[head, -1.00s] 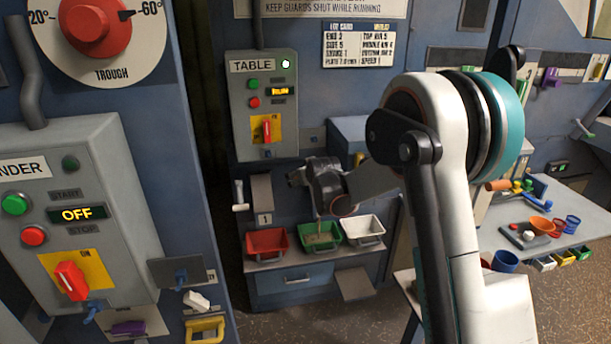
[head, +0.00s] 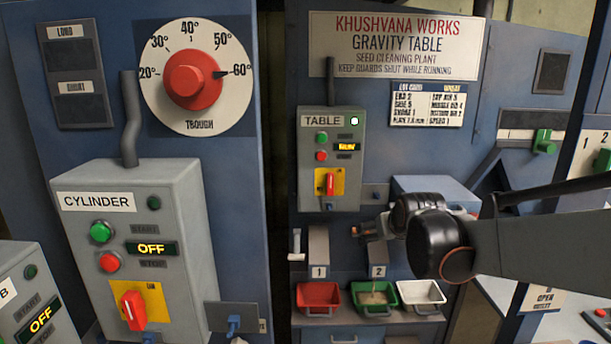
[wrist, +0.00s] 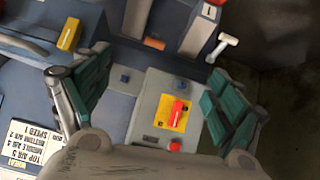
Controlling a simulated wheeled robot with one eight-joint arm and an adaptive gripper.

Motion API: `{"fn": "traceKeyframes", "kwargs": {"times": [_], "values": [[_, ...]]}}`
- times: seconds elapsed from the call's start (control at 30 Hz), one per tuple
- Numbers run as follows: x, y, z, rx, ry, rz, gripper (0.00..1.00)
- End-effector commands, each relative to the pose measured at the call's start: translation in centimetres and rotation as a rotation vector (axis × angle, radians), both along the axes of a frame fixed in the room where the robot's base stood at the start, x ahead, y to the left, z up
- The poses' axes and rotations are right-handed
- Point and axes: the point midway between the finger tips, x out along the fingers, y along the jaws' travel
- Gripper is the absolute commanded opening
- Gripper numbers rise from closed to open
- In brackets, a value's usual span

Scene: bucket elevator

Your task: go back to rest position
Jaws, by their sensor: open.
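My gripper (head: 372,232) is open and empty. In the head view it hangs in front of the gravity table, above the green bin, with my arm reaching in from the right. In the wrist view its two green fingers (wrist: 155,100) stand wide apart, with the grey table control box (wrist: 147,106) and its red switch (wrist: 178,108) seen between them. Nothing lies between the fingers.
A red bin (head: 319,298), a green bin (head: 375,297) holding some grain and a white bin (head: 421,296) stand on a shelf below my gripper. The cylinder box (head: 150,275) reads OFF at the left. The trough dial (head: 193,80) is above it.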

Motion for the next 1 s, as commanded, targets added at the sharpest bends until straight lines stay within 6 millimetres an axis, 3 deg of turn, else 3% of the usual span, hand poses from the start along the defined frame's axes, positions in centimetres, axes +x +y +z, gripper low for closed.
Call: {"fn": "traceKeyframes", "kwargs": {"times": [0.03, 0.3, 0.47, 0.7, 0.83, 1.0], "values": [[-2.1, 0.0, 0.5, 0.005, 0.013, -0.004, 0.87], [-12.1, 0.0, 1.5, 0.032, 0.086, -0.027, 0.87], [-18.1, 0.0, 1.0, 0.047, 0.13, -0.042, 0.87], [-26.5, 0.0, -1.2, 0.068, 0.195, -0.065, 0.87], [-30.0, 0.0, -2.7, 0.078, 0.224, -0.074, 0.87], [-32.4, 0.1, -3.9, 0.084, 0.245, -0.083, 0.87]]}}
